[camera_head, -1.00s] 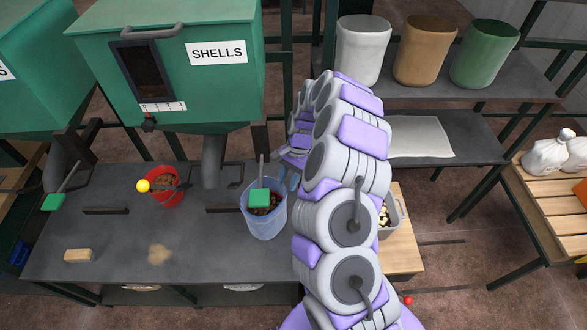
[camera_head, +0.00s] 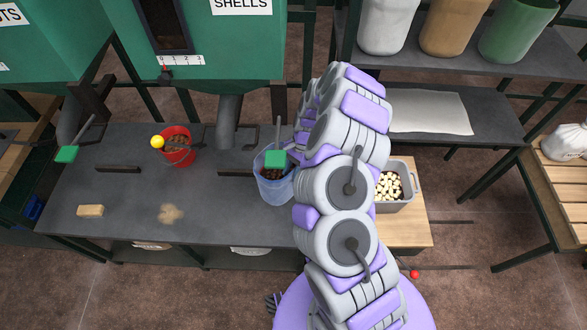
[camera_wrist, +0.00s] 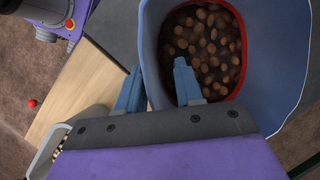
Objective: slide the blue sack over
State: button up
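The blue sack (camera_head: 272,190) stands on the dark bench (camera_head: 215,225) near its right end, open at the top, with brown nuts inside. In the wrist view, the blue sack (camera_wrist: 290,50) fills the upper right, with a red inner edge around the nuts. My gripper (camera_wrist: 158,75) is at its left rim. One blue finger is outside the wall and the other reaches inside the mouth. The fingers stand apart with the rim between them; firm contact does not show. In the head view my arm hides most of the gripper.
A sponge (camera_head: 90,211) and brown spill (camera_head: 171,214) lie on the bench. A grey bin (camera_head: 402,190) stands right.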

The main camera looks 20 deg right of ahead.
jog(key=shift+d, duration=0.35)
jog(key=c, duration=0.4)
grip_shut()
jog(key=shift+a, duration=0.1)
dwell(0.5)
